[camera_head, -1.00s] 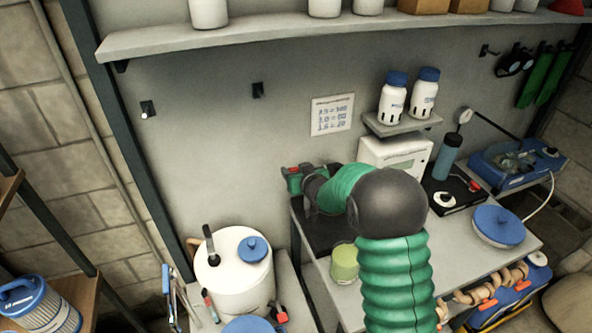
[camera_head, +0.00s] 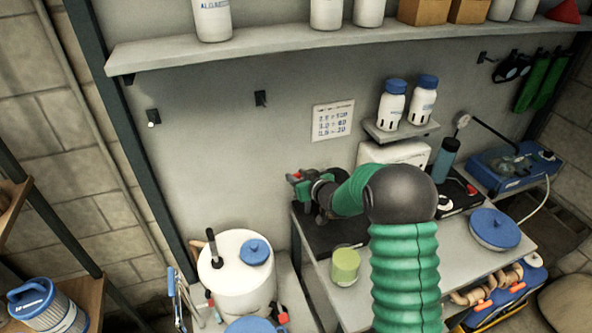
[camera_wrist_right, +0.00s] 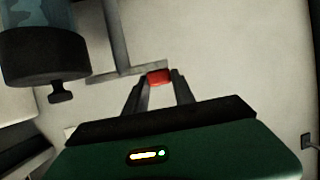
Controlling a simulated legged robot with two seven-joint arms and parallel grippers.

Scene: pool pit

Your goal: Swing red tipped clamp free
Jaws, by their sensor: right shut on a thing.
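The red tip (camera_wrist_right: 158,76) of the clamp sits between the two fingers of my right gripper (camera_wrist_right: 158,92) in the right wrist view. A grey bar (camera_wrist_right: 112,77) runs left from the tip toward a grey upright post (camera_wrist_right: 115,38). In the head view my right gripper (camera_head: 303,186) is small, over the left end of the bench, with a bit of red at its end. My green and black arm hides much of the bench middle. The clamp's full shape is not clear there. My left gripper is not in view.
A dark-based cylinder with a blue clear body (camera_wrist_right: 42,45) and a black knob stands close by on the left in the wrist view. In the head view a green cup (camera_head: 345,267) and a blue-lidded dish (camera_head: 494,229) are on the bench. A white drum (camera_head: 237,285) stands left.

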